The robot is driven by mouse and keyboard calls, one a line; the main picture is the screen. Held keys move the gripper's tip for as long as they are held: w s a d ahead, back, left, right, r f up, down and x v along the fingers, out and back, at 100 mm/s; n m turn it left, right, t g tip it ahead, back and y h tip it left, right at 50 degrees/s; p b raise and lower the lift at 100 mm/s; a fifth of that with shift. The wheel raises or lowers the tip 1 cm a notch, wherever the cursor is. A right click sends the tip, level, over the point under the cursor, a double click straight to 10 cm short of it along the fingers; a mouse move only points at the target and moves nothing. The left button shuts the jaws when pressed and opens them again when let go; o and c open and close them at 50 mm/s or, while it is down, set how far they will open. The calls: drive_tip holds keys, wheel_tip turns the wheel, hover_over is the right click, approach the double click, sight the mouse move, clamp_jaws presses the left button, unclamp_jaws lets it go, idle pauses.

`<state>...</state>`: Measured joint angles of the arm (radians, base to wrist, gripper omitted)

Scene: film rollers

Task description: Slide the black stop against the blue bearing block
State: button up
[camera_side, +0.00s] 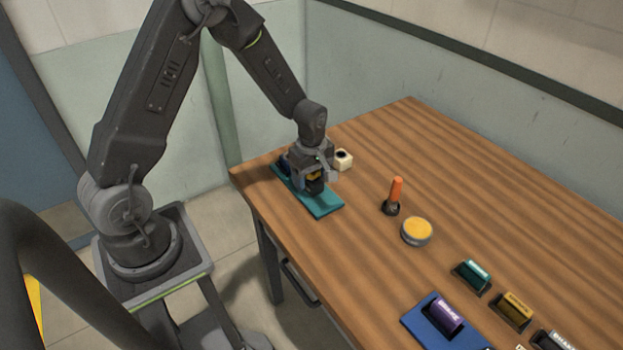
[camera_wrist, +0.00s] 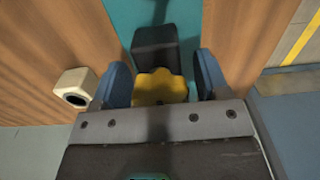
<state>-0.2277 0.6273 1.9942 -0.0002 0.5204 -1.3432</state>
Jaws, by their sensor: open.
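The black stop (camera_side: 315,188) is on a teal base plate (camera_side: 323,205) near the table's left corner. It also shows in the wrist view (camera_wrist: 156,45), with a yellow lobed knob (camera_wrist: 160,88) beside it. My gripper (camera_side: 318,178) is low over the plate, its jaws open. In the wrist view its two blue fingers (camera_wrist: 163,82) stand on either side of the knob, with small gaps. A dark blue shape (camera_side: 284,160), seemingly the bearing block, shows at the plate's far left end, partly behind my gripper. The wrist view does not show the block.
A cream block with a dark hole (camera_side: 343,160) stands close beside my gripper, also in the wrist view (camera_wrist: 73,88). An orange-handled tool (camera_side: 396,190) and a yellow-topped round tin (camera_side: 416,231) stand to the right. Film rollers and a blue tray (camera_side: 415,318) lie at the front right.

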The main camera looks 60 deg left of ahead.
drive_tip(key=shift+f, duration=0.65)
